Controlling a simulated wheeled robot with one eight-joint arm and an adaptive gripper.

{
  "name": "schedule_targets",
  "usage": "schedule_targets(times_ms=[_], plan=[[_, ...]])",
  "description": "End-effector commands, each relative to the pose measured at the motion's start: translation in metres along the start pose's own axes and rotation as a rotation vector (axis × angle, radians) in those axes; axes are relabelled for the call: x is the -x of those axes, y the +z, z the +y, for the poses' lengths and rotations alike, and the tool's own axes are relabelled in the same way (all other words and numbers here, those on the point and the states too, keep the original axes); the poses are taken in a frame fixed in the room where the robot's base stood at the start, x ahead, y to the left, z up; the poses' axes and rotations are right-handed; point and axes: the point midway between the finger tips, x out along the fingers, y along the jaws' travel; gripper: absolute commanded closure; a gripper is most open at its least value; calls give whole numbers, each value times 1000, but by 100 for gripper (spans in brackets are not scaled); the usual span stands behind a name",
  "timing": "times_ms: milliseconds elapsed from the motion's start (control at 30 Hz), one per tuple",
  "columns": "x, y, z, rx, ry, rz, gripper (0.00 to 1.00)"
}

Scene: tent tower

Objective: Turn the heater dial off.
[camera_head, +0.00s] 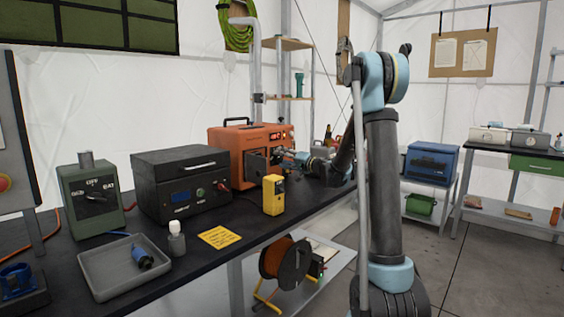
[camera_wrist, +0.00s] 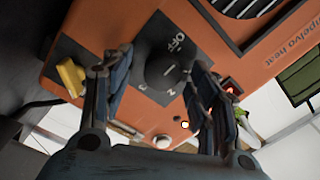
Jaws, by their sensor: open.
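The heater is an orange box (camera_head: 232,141) on the dark bench in the head view. The wrist view shows its orange panel (camera_wrist: 215,55) close up and tilted. Its dial is a round black knob (camera_wrist: 165,68) on a dark plate, with "OFF" printed beside it. I cannot tell for certain which mark the knob points to. My gripper (camera_wrist: 155,75) is open, with one finger on each side of the dial. I cannot tell whether the fingers touch it. In the head view my gripper (camera_head: 290,157) is at the heater's front, and the dial is hard to make out.
A yellow part (camera_wrist: 70,76) is beside the left finger. A lit red switch (camera_wrist: 233,88) is near the right finger. On the bench, a yellow device (camera_head: 273,195), a black case (camera_head: 180,185), a green box (camera_head: 90,200) and a grey tray (camera_head: 122,268) stand nearer.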

Motion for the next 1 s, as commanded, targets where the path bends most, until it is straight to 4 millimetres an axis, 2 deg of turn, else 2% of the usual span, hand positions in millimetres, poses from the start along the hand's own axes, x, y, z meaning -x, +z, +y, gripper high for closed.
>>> schedule_targets(times_ms=[400, 600, 767, 1000], plan=[[75, -1, 2, 1, 3, 3, 46], [101, -1, 3, 1, 2, 1, 46], [110, -1, 2, 1, 2, 0, 46], [111, 0, 2, 0, 2, 0, 46]])
